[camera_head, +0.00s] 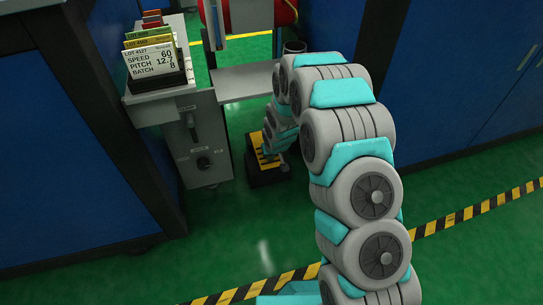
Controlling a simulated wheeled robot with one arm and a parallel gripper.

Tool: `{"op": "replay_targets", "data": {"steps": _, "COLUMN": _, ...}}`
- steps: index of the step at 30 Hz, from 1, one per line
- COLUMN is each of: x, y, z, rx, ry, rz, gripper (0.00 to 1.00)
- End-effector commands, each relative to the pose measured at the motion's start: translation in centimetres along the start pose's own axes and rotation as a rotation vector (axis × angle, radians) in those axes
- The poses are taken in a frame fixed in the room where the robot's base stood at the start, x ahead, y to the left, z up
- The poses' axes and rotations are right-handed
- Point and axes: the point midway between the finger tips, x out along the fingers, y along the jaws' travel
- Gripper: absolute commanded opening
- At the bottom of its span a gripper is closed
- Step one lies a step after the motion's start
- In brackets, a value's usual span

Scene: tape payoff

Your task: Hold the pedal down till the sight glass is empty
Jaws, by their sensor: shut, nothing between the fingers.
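The pedal (255,178) is a low dark block with yellow and black markings on the green floor, at the foot of the grey machine cabinet. My arm arches over from the right and comes down to it. My gripper (269,153) is small in view at the pedal, partly hidden by my own wrist. It is shut and holds nothing. It looks to be on or just above the pedal's top; I cannot tell whether it presses it. I cannot make out the sight glass or its level in this view.
The grey cabinet (205,150) with a lever and knob stands left of the pedal. A card holder (158,83) with lot cards sits on its top. A grey shelf (243,82) and a red part (285,13) are behind. Blue cabinets flank both sides. Floor in front is clear.

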Motion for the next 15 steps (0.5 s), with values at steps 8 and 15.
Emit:
{"op": "replay_targets", "data": {"steps": 8, "x": 1.1, "y": 0.4, "z": 1.3, "rx": 0.001, "ry": 0.114, "rz": 0.003, "gripper": 0.0}}
{"op": "replay_targets", "data": {"steps": 15, "x": 2.5, "y": 0.5, "z": 2.0, "rx": 0.002, "ry": 0.135, "rz": 0.003, "gripper": 0.0}}
